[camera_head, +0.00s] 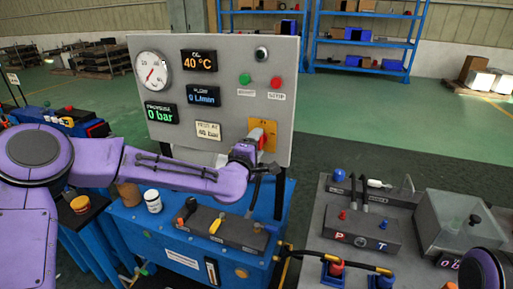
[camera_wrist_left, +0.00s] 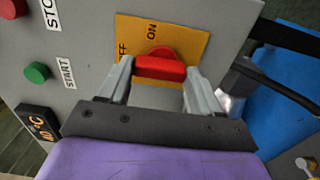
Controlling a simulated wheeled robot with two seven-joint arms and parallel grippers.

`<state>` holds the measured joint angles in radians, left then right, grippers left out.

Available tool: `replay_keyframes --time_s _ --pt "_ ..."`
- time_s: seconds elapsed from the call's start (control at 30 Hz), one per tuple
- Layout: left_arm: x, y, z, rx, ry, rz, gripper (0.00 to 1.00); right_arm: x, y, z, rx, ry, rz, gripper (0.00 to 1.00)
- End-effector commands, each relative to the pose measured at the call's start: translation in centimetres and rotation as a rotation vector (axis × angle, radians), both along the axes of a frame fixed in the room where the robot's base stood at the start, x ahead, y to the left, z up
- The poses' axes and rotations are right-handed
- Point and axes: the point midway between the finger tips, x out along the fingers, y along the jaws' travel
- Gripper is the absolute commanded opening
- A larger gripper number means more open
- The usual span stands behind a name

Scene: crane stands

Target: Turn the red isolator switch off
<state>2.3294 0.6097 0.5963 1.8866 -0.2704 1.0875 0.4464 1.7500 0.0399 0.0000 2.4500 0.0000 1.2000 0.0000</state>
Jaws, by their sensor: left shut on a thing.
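The red isolator switch (camera_wrist_left: 160,68) sits on a yellow plate (camera_wrist_left: 196,42) with ON and partly hidden OFF lettering. In the wrist view its handle lies across the picture, its left end toward the OFF lettering and ON above it. My left gripper (camera_wrist_left: 158,78) has one finger at each end of the red handle and is shut on it. In the head view the yellow plate (camera_head: 264,124) is at the lower right of the grey panel (camera_head: 215,107), with my left gripper (camera_head: 260,140) in front of it. My right gripper is out of view; only part of the arm shows.
The panel carries a gauge (camera_head: 151,71), displays reading 40 °C, 0 L/min and 0 bar, a green button (camera_head: 248,80) and a red button (camera_head: 276,82). A blue bench (camera_head: 140,225) stands below, and a hydraulic unit (camera_head: 360,235) stands to the right.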

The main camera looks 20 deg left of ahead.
Motion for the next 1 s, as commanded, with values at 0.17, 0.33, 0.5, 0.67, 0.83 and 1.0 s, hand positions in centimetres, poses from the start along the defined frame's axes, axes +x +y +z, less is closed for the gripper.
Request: replay_keyframes --time_s 0.17,0.33,0.5,0.67,0.83,1.0 --pt "0.0 0.0 -0.1 -0.012 0.002 0.001 0.33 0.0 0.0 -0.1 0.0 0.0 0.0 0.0" --pt "0.0 0.0 -0.1 -0.012 0.002 0.001 0.33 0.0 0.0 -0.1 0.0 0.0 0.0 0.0" --pt "0.0 0.0 -0.1 -0.011 0.002 0.002 0.83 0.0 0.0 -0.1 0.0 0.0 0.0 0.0" --pt "0.0 0.0 -0.1 -0.01 0.001 0.001 0.89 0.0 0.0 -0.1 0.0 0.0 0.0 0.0" --pt "-0.2 0.0 -0.1 -0.009 0.001 0.0 0.89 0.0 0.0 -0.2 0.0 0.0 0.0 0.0" --pt "-2.9 0.1 -0.3 -0.011 0.0 -0.001 0.89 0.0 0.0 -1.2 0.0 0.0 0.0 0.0"
